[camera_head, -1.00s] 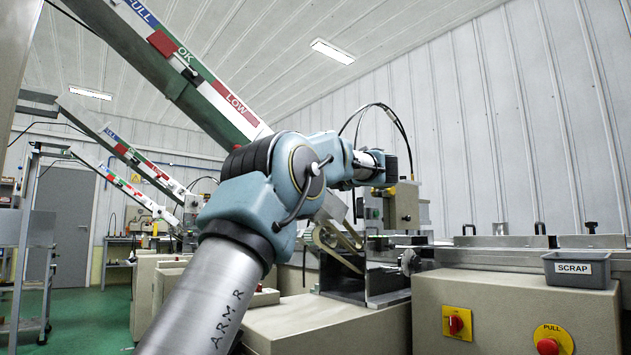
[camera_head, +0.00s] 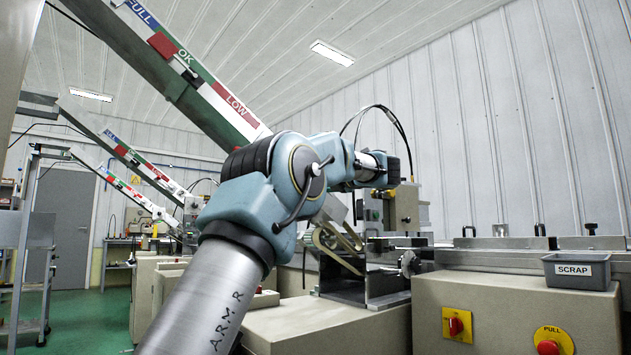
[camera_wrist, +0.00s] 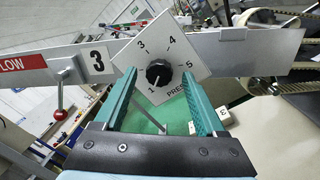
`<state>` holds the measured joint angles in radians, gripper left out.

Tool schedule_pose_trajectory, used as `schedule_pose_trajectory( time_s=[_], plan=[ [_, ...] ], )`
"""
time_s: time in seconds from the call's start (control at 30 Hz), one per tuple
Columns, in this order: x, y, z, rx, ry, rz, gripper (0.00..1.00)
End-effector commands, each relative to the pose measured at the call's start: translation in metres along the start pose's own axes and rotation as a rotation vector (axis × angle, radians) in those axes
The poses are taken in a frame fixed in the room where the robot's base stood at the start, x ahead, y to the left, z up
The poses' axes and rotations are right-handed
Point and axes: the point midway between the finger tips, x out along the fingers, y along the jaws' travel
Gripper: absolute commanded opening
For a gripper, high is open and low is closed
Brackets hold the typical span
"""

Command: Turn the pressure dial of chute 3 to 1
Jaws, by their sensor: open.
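The pressure dial is a black round knob (camera_wrist: 158,73) on a tilted white plate (camera_wrist: 146,27) in the wrist view. The figures 1, 3, 4 and 5 show around it; the 2 is not visible. A pale mark shows at the knob's lower edge, near the 1, but its exact pointing is too small to tell. In the head view the dial is hidden.
A red-tipped lever (camera_wrist: 59,100) stands left of the dial below the rail. In the head view, a grey scrap bin (camera_head: 577,271) and a red knob on a yellow plate (camera_head: 456,323) are at the right. Sloping chutes (camera_head: 190,75) rise to the upper left.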

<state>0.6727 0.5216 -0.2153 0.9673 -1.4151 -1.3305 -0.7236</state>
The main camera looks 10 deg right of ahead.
Motion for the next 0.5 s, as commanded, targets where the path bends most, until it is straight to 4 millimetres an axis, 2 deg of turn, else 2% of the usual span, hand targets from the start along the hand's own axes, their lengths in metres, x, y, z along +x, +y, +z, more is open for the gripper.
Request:
schedule_pose_trajectory(
  time_s=[0.3,0.5],
  plan=[
    [-0.059,-0.001,0.001,0.001,-0.004,-0.003,0.72],
    [-0.09,-0.001,0.0,0.0,-0.002,-0.002,0.72]
  ],
)
